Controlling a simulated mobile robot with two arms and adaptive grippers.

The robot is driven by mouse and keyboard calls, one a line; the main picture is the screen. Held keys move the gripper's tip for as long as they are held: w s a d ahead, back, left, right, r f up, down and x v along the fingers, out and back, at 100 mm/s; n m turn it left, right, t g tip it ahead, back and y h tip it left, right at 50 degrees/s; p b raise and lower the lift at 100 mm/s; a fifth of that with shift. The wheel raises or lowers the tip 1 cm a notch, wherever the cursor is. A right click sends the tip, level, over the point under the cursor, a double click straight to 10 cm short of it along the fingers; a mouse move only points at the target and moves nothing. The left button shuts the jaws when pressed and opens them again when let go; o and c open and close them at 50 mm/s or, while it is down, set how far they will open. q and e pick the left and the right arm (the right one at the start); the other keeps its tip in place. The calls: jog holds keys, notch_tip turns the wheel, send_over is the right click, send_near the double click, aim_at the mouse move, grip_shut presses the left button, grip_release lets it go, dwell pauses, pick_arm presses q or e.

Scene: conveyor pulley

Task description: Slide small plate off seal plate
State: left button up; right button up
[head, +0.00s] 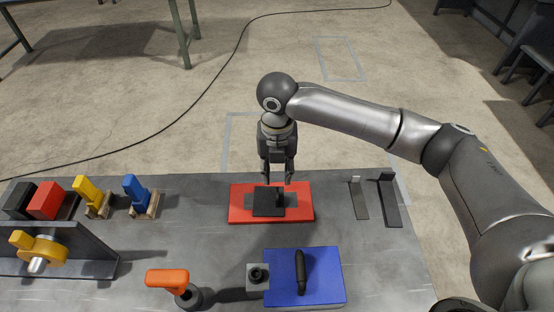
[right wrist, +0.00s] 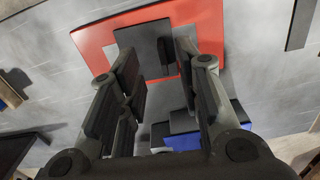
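A small black plate (head: 264,208) with an upright black handle (head: 281,200) lies on a flat red plate (head: 300,210) on the table. I take these to be the small plate and the seal plate. My right gripper (head: 276,181) points down just above the black plate, beside its handle. In the right wrist view its two fingers stand apart with nothing between them that I can see held; the black plate (right wrist: 140,38) and the red plate (right wrist: 92,38) show beyond the fingertips. My left gripper is not in view.
A blue plate (head: 325,285) with a black handle lies nearer the front. An orange-handled tool (head: 167,279) stands left of it. Blue and yellow pieces (head: 137,193) stand at the back left, and two dark brackets (head: 389,203) at the right. Bare table surrounds the red plate.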

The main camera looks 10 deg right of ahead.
aim_at(269, 197)
notch_tip(269, 197, down, 6)
jog(key=shift+r, duration=0.15)
jog(key=shift+f, duration=0.6)
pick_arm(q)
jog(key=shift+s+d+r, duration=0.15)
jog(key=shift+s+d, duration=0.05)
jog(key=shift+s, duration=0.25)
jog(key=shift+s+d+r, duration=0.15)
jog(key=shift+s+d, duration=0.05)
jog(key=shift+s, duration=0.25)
pick_arm(e)
jog(key=shift+f, duration=0.1)
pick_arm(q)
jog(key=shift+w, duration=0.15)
pick_arm(e)
grip_shut()
pick_arm(q)
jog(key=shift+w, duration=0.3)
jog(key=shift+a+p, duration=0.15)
jog(key=shift+p, duration=0.15)
